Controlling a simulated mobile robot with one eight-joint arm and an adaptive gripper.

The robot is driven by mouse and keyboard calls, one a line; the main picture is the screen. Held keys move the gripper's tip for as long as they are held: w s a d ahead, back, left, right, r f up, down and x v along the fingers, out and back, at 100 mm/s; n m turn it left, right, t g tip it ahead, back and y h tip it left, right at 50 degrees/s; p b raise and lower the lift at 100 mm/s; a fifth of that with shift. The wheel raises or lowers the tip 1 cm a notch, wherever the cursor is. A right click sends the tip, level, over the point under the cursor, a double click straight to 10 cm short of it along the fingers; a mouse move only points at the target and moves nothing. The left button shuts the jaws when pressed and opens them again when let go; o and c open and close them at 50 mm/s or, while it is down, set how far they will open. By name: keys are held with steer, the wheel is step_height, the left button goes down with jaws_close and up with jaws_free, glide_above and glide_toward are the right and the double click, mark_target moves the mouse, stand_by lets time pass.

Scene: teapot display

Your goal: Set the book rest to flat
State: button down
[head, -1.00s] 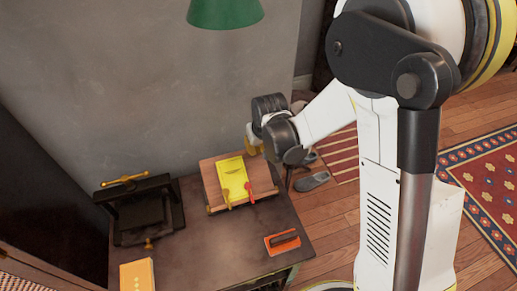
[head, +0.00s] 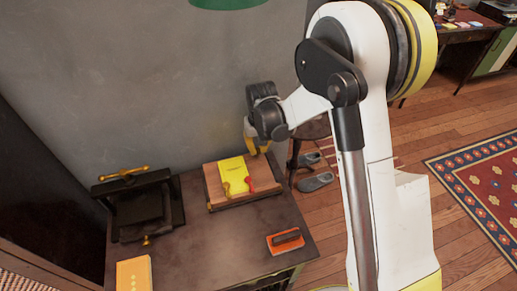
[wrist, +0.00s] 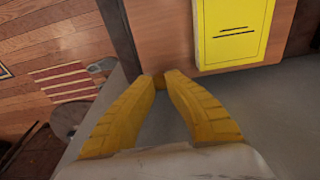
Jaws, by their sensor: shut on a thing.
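The book rest (head: 214,188) is a brown wooden board with a front ledge, on the dark table. The board leans back only slightly, if at all; the exact angle is hard to tell. My gripper (head: 262,151) is at the board's far right edge. In the wrist view, my yellow fingers (wrist: 160,79) close together at the edge of the wooden board (wrist: 160,35), beside the book (wrist: 233,30). The gripped part is mostly hidden between the fingertips.
A black press (head: 140,205) with a brass handle stands on the table's left. A yellow box (head: 134,274) and an orange block with a dark handle (head: 286,241) lie nearer the front. The wall is close behind; a stool and slippers (head: 316,182) are right of the table.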

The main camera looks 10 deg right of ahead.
steer(key=shift+w+f+b, duration=0.2)
steer(key=shift+f+b, duration=0.15)
steer(key=shift+f, duration=0.45)
steer(key=c, duration=1.3)
jaws_free()
steer(key=shift+w+a+f, duration=0.1)
steer(key=shift+w+f, duration=0.05)
steer(key=shift+w, duration=0.05)
steer(key=shift+s, duration=0.1)
steer(key=shift+r, duration=0.2)
steer(key=r, duration=0.4)
steer(key=s+r, duration=0.1)
steer(key=r, duration=0.6)
steer(key=shift+s+d+r, duration=0.2)
steer(key=shift+s+r, duration=0.15)
